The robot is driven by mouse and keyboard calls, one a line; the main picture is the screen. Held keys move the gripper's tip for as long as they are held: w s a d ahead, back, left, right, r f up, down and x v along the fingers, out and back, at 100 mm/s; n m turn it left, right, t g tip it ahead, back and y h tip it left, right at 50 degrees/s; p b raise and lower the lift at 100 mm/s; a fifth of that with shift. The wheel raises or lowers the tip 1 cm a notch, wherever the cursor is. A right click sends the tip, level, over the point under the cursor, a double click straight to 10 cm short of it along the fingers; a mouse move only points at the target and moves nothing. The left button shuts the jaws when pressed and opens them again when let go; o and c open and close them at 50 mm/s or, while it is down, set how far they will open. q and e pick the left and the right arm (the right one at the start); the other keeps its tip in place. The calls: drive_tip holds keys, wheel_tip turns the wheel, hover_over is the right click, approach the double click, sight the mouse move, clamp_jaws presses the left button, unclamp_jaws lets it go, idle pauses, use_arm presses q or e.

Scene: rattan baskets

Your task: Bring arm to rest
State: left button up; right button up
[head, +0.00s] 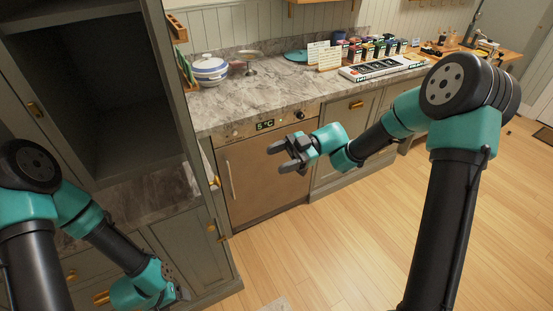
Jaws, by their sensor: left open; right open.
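My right arm reaches in from the right over the floor. Its gripper (278,157) is open and empty, held in front of the brown appliance door with the lit display. It points left, and I cannot tell whether it is clear of the door. My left arm comes in from the left, bent low in front of the grey cabinet. My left gripper (183,294) is at the bottom of the picture near the cabinet's base. Its fingers show only in small part, and I see nothing held in it.
A tall grey cabinet (171,73) with an open dark compartment stands at the left. A marble counter (262,96) runs along the wall, with striped bowls (210,70), a scale-like stand (248,62) and several small coloured jars (370,50).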

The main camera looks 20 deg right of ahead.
drive_tip(key=w+f+m+t, duration=0.7)
drive_tip(key=f+m+t, duration=0.2)
drive_tip(key=t, duration=0.1)
wheel_tip(320, 180, down, 11)
drive_tip(key=d+m+t+h, duration=0.3)
drive_tip(key=m+h, duration=0.3)
drive_tip(key=m, duration=0.1)
drive_tip(key=s+d+f+m+g+h, duration=0.3)
drive_tip(key=s+f+m+h, duration=0.2)
drive_tip(key=s+f, duration=0.45)
drive_tip(key=s+f+m+g+h, duration=0.2)
drive_tip(key=s+f+m+g, duration=0.2)
drive_tip(key=s, duration=0.9)
wheel_tip(320, 180, down, 3)
drive_tip(key=shift+s+d+f+m+g, duration=0.15)
drive_tip(key=shift+s+d+m+g, duration=0.15)
drive_tip(key=shift+s+d+g, duration=0.1)
